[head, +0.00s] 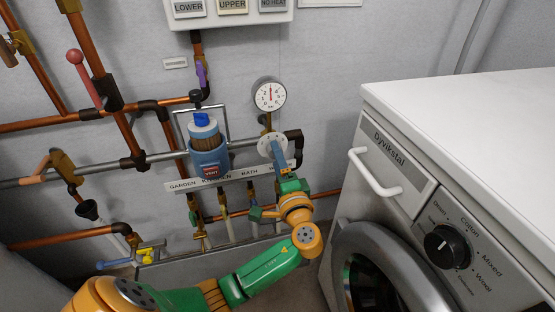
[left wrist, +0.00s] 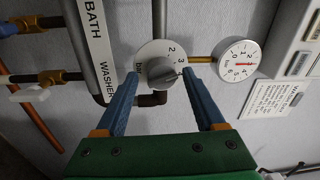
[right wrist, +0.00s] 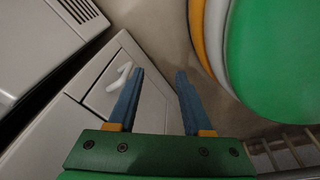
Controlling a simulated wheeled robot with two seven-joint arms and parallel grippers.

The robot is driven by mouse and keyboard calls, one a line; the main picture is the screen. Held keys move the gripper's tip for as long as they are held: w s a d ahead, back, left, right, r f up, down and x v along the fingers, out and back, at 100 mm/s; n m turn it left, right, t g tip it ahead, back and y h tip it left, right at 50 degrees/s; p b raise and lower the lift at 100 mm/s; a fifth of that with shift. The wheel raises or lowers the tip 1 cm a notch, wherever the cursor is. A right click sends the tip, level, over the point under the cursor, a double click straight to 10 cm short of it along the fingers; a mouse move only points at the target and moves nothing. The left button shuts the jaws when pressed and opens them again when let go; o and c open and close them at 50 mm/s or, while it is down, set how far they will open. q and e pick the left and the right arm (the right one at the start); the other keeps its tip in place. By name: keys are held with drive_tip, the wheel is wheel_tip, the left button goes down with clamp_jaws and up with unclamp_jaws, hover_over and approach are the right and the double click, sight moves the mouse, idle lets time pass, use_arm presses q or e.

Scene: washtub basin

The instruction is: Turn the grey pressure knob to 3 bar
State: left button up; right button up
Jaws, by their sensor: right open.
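The grey pressure knob (left wrist: 160,73) sits at the middle of a round white dial plate (left wrist: 151,49) with printed numbers; 2 and 3 can be read in the left wrist view. In the head view the dial plate (head: 267,144) shows, but my gripper hides most of the knob. My left gripper (left wrist: 160,76) is open, with one blue fingertip on each side of the knob; I cannot tell whether they touch it. The pressure gauge (head: 269,94) is above the dial, its red needle pointing roughly straight up. My right gripper (right wrist: 155,74) is open and empty, facing white panels.
A blue-topped filter (head: 208,150) and copper pipes stand left of the dial. A label strip (head: 215,179) runs below. The white washing machine (head: 450,105) stands close on the right. A control box (head: 230,10) hangs above.

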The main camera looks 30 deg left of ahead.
use_arm(q)
drive_tip(key=v, duration=0.7)
idle(0.5)
